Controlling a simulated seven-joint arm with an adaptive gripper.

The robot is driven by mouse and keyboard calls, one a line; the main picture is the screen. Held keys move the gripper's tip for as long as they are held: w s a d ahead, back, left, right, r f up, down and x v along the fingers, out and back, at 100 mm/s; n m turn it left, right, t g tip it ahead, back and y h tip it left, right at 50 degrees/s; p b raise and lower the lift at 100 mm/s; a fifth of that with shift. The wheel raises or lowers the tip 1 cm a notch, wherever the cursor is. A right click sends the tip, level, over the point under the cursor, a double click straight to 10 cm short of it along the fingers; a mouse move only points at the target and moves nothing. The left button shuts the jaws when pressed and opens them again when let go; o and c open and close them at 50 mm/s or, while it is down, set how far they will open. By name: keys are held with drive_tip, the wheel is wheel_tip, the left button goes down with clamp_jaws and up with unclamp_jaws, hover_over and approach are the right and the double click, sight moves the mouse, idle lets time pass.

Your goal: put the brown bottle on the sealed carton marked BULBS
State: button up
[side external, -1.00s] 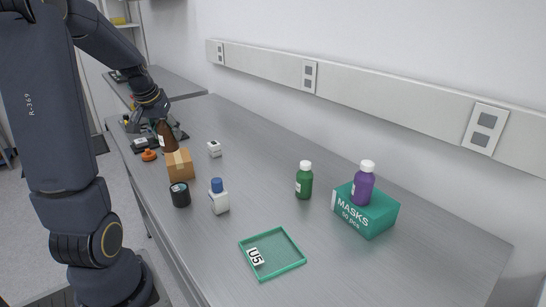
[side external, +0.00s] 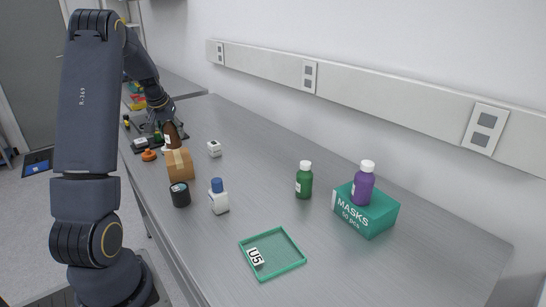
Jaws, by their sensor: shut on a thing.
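The brown bottle (side external: 171,138) is upright at the left end of the bench, with a pale label on its side. My gripper (side external: 167,120) is shut on its upper part from above. A brown cardboard carton (side external: 179,165) with a lighter tape strip stands just in front of the bottle in the picture; no BULBS marking can be read on it from here. The bottle's foot meets the carton's top edge in the picture, and I cannot tell whether it is on, above or behind the carton.
Near the carton are a black jar (side external: 180,195), a white bottle with a blue cap (side external: 218,197), a small white box (side external: 214,148) and an orange knob (side external: 148,155). Farther right are a green tray (side external: 301,264), a green bottle (side external: 304,181) and a purple bottle (side external: 363,186) on a MASKS box (side external: 378,216).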

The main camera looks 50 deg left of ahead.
sight(174, 141)
drive_tip(key=shift+w+a+f, duration=0.15)
drive_tip(key=shift+f, duration=0.1)
drive_tip(key=shift+a+f, duration=0.1)
drive_tip(key=shift+f, duration=1.5)
drive_tip(key=shift+f, duration=0.15)
drive_tip(key=o, duration=1.3)
drive_tip(key=shift+c, duration=0.2)
